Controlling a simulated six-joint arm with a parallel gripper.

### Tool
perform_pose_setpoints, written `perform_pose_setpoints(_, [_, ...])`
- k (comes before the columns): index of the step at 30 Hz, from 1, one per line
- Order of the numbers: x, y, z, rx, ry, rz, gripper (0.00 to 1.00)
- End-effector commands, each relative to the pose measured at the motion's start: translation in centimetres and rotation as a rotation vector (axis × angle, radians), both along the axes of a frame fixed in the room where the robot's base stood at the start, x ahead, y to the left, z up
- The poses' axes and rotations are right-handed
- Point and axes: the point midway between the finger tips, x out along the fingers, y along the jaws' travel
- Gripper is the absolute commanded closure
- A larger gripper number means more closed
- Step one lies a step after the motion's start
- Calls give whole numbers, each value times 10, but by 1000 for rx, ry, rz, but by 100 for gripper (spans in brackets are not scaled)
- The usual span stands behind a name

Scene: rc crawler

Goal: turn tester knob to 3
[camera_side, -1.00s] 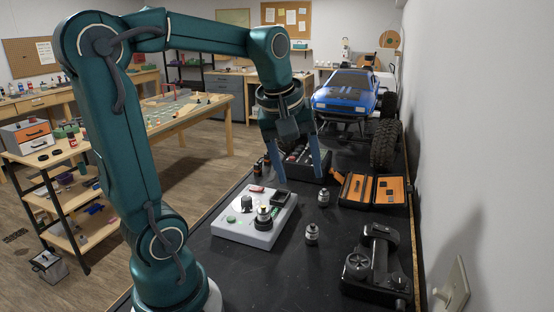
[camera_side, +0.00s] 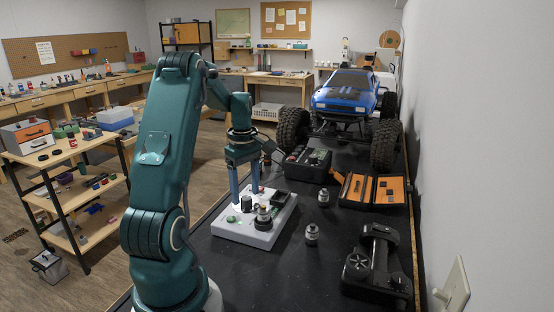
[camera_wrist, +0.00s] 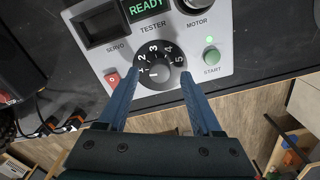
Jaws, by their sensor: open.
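The tester (camera_side: 258,239) is a pale box on the black bench in the side view; its panel (camera_wrist: 217,75) fills the top of the wrist view. Its dark round knob (camera_wrist: 157,76) has a dial numbered 1 to 5 around it; the knob also shows in the side view (camera_side: 246,204). I cannot tell surely which number it points to. My gripper (camera_side: 245,197) points down over the tester. In the wrist view its two blue fingers (camera_wrist: 160,78) are open, one on either side of the knob, with nothing gripped. Contact is not visible.
The tester has a lit READY screen (camera_wrist: 146,8), a green START button (camera_wrist: 211,57) and a red switch (camera_wrist: 112,77). Small motors (camera_side: 312,234) stand to its right, near a black transmitter (camera_side: 374,262). An orange-lined case (camera_side: 371,189) and a blue crawler (camera_side: 346,91) are behind.

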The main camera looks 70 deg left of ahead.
Motion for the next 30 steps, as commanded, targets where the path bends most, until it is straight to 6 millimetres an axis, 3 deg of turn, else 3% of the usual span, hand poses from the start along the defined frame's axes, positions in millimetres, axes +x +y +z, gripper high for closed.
perform_pose_setpoints(4, [0,-1,-11,0,1,-1,34])
perform_pose_setpoints(12, [0,0,-12,1,-1,-2,34])
perform_pose_setpoints(17, [0,0,-12,1,-1,-2,95])
perform_pose_setpoints(18, [0,0,-12,1,-1,-2,100])
perform_pose_setpoints(30, [0,0,-12,0,-1,-64,100])
